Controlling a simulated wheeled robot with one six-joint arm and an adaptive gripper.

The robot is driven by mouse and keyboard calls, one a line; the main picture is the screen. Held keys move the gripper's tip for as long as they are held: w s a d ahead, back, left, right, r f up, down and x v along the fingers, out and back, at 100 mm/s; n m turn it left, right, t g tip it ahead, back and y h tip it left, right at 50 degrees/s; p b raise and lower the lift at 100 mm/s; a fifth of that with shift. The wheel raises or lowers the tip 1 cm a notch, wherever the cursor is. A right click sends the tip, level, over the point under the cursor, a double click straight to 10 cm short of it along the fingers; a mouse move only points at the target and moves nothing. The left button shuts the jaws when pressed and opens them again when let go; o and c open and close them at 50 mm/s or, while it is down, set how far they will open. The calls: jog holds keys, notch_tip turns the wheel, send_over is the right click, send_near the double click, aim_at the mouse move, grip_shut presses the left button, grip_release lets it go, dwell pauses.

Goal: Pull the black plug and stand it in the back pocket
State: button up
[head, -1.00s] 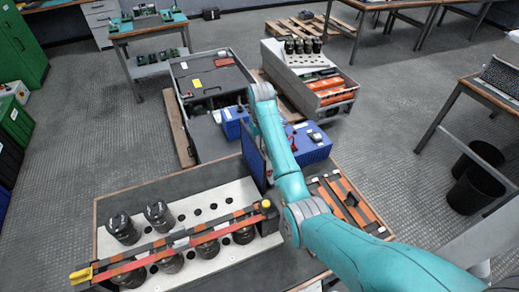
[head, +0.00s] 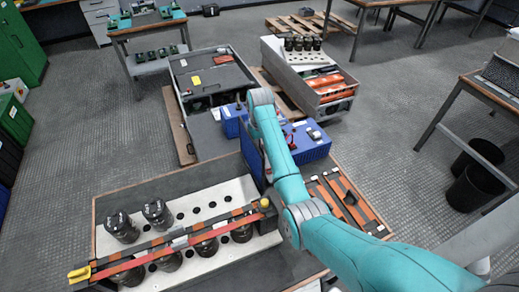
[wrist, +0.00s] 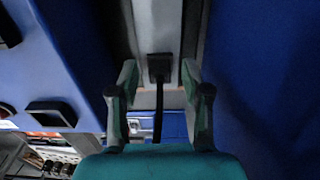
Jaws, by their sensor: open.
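The black plug (wrist: 158,67) shows in the wrist view, seated on a grey strip between two blue surfaces. A black cord runs down from it. My gripper (wrist: 159,75) is open, one finger on each side of the plug, with gaps between fingers and plug. A dark recess (wrist: 50,115) lies in the blue surface at left; I cannot tell whether it is the back pocket. In the head view my arm hides the gripper and the plug, near the blue boxes (head: 312,146).
A bench holds a white perforated plate (head: 190,228) with black capacitors (head: 121,227) and orange-black bars across it. A dark blue panel (head: 252,158) stands beside my arm. Grey open cases (head: 210,75) lie beyond. Floor at left (head: 70,160) is clear.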

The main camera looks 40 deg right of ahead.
dwell(0.4)
grip_shut()
jog(key=shift+r, duration=0.15)
